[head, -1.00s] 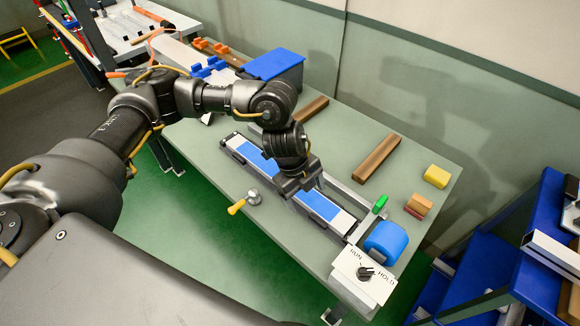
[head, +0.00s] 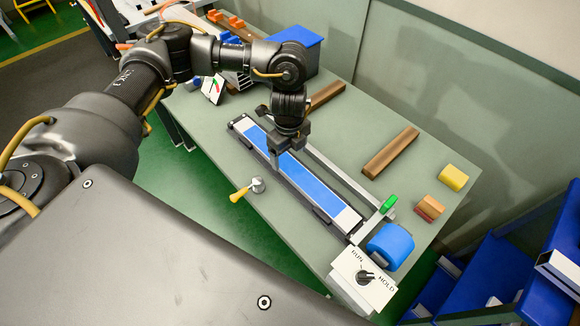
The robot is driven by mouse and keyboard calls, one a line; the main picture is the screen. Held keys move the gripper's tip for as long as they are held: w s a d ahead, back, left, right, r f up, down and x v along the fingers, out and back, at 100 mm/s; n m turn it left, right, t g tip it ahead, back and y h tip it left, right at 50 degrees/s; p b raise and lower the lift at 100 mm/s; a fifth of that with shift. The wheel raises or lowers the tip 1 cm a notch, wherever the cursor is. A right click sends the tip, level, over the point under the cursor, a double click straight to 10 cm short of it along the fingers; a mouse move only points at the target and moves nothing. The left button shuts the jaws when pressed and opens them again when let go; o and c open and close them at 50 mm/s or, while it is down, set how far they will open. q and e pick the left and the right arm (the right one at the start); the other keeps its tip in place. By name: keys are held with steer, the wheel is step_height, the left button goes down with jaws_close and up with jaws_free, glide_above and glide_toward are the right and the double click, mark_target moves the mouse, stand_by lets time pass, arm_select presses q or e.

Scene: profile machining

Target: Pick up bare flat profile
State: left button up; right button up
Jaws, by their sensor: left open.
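A long flat strip (head: 310,186), blue on top with white ends, lies in a dark narrow bed on the grey-green bench in the head view. A thin bare metal bar (head: 345,178) runs along its far side; I cannot tell which of these is the bare flat profile. My left gripper (head: 277,160) is open and points down over the left half of the blue strip. It hides a small part of the strip, and I cannot tell whether its fingers touch it. My right gripper is out of view.
A RUN/HOLD switch box (head: 363,278) and a blue roller (head: 391,244) stand at the strip's right end. A yellow-handled lever (head: 248,190) is in front. Brown bars (head: 390,152) and a blue bin (head: 297,38) are behind. A blue rack (head: 510,260) stands right.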

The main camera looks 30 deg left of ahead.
mark_target(290, 166)
arm_select(q)
steer(key=shift+s+f, duration=0.1)
steer(key=shift+f, duration=0.2)
step_height(290, 166, down, 4)
steer(key=shift+f, duration=0.25)
steer(key=shift+d, duration=0.1)
steer(key=c, duration=1.4)
steer(key=shift+o, duration=0.2)
steer(key=shift+w+r, duration=0.1)
steer(key=shift+w, duration=0.1)
